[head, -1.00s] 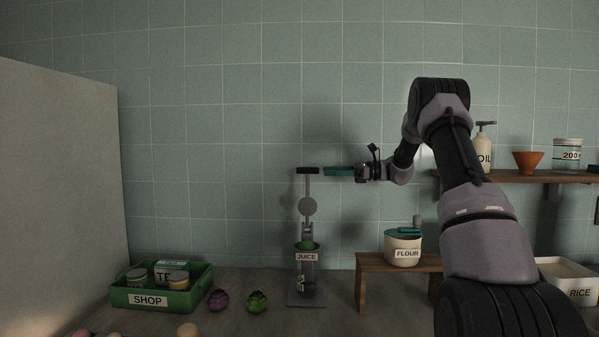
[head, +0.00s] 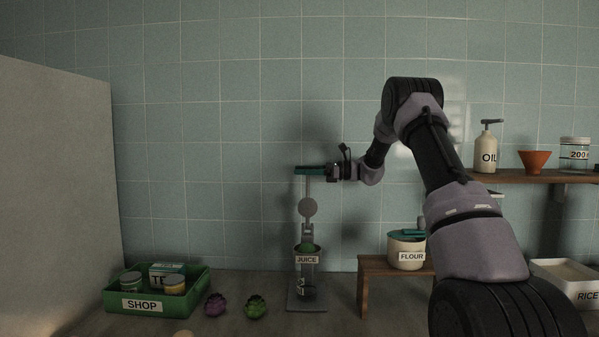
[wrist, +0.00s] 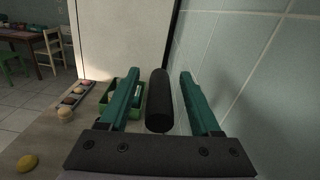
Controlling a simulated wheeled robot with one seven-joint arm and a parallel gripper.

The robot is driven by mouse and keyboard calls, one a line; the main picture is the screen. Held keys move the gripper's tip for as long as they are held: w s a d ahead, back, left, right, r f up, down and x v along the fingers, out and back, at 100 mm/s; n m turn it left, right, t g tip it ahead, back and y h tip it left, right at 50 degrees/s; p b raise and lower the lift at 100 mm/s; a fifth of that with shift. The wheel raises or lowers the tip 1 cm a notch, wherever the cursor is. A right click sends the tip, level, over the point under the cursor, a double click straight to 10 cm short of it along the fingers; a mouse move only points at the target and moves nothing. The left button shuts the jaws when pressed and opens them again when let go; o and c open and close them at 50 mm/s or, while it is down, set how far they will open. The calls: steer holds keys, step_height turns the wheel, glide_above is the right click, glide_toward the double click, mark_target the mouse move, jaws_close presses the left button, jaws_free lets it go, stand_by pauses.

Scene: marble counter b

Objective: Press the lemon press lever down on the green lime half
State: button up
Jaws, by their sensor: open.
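The lemon press (head: 308,230) stands upright on the counter, its lever raised, with a JUICE label on its cup. The green lime half (head: 307,248) sits in the cup below the raised press parts. My gripper (head: 308,171) is at the top of the lever, its teal fingers level and pointing left. In the wrist view the black lever handle (wrist: 159,100) lies between the two open fingers, with a visible gap to each. In the head view the fingers cover most of the handle.
A green SHOP crate (head: 158,292) with jars and a box stands left, beside a purple artichoke (head: 215,304) and a green one (head: 256,306). A FLOUR pot (head: 407,252) on a wooden stand is right of the press. The tiled wall is close behind.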

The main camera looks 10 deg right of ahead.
steer(key=shift+w+a, duration=0.1)
steer(key=shift+a, duration=0.5)
jaws_close()
stand_by(1.1)
